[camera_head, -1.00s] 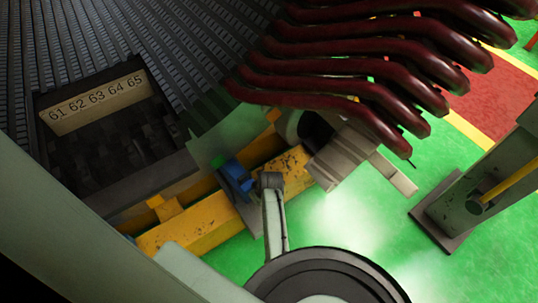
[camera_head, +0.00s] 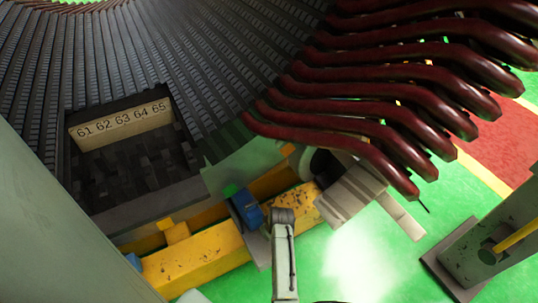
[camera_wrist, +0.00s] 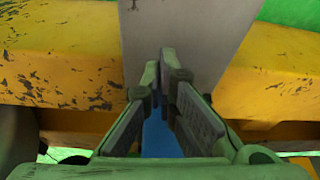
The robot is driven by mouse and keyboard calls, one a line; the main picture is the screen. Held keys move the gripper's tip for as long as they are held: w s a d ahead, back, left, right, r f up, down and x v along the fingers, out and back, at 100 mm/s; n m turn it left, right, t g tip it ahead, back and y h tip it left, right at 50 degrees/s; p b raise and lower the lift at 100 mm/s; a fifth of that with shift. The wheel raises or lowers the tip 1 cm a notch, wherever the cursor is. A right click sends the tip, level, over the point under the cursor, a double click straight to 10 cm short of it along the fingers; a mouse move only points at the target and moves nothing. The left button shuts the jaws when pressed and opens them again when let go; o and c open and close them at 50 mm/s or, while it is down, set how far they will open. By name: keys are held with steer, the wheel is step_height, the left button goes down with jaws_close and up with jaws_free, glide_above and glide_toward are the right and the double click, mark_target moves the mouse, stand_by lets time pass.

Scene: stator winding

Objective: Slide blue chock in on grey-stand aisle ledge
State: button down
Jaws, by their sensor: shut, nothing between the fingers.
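A blue chock-like block (camera_head: 246,208) with a green patch sits by the yellow beam, against the stator's lower edge. A grey plate (camera_head: 258,246) runs below it across the beam; it shows in the wrist view (camera_wrist: 190,35) too. My gripper (camera_wrist: 166,68) is shut and empty in the wrist view, with its fingertips over the grey plate. A blue surface (camera_wrist: 160,138) shows between and below the fingers; they do not hold it. I cannot tell if it is the same block. The fingers are not clear in the head view. I cannot tell which surface is the aisle ledge.
The worn yellow beam (camera_head: 195,260) runs along the stator's foot. Another blue piece (camera_head: 134,261) lies at its left end. Dark red coil ends (camera_head: 400,110) overhang at the upper right. A grey stand (camera_head: 490,240) stands at the right. Green floor (camera_head: 355,255) is open between.

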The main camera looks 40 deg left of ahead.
steer(key=v, duration=1)
steer(key=shift+d, duration=0.4)
steer(key=shift+s+f, duration=0.15)
